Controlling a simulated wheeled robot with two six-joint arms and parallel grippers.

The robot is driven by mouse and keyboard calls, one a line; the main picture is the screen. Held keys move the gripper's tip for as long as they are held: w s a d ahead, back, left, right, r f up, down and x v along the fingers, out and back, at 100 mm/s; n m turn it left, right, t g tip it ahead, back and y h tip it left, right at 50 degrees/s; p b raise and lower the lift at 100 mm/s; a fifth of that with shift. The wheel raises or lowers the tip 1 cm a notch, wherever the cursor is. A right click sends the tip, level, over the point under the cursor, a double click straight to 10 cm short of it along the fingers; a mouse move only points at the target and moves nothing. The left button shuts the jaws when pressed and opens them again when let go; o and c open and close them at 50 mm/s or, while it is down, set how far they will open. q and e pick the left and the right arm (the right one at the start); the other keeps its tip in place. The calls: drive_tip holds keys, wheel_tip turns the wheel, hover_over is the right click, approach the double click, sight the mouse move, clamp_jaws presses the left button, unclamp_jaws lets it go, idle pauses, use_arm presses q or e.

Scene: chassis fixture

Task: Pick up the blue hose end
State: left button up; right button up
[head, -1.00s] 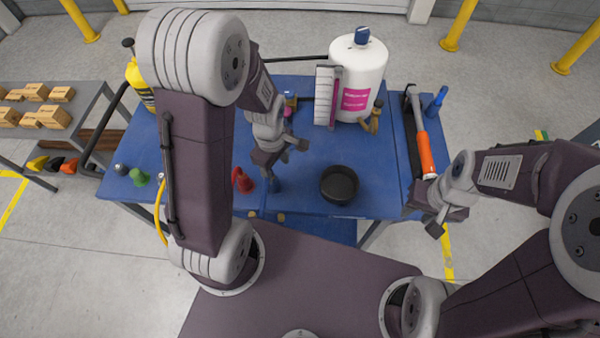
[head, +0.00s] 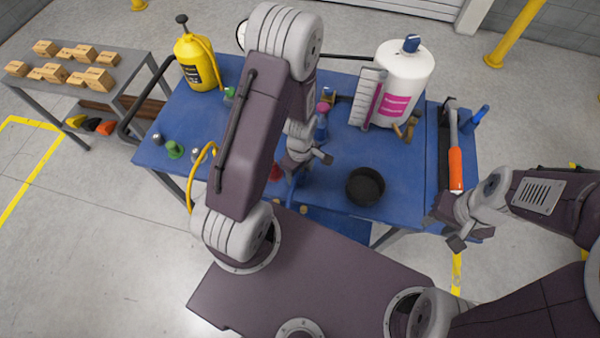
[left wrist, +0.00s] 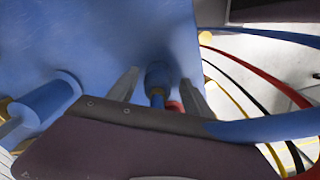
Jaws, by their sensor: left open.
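The left gripper is open and holds nothing. In the head view the left gripper (head: 308,168) is low over the front part of the blue table (head: 335,165), and it largely hides the hose end. My right gripper (head: 444,232) appears open and empty by the table's front right corner.
A black bowl (head: 365,187) stands right of the left gripper. A white container (head: 403,85), a yellow sprayer (head: 197,62) and an orange-handled tool (head: 456,168) are farther off. Red and black hoses (left wrist: 250,85) hang at right.

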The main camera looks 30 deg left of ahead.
use_arm(q)
drive_tip(key=shift+d+f, duration=0.1)
drive_tip(key=shift+f, duration=0.35)
drive_tip(key=shift+w+d, duration=0.15)
drive_tip(key=shift+w, duration=0.05)
drive_tip(key=shift+s, duration=0.1)
clamp_jaws()
wheel_tip(320, 180, up, 4)
drive_tip(key=shift+r, duration=0.1)
drive_tip(key=s+d+r, duration=0.6)
drive_tip(key=d, duration=0.3)
drive_tip(key=shift+d+r+b, duration=0.35)
drive_tip(key=shift+r+b, duration=0.05)
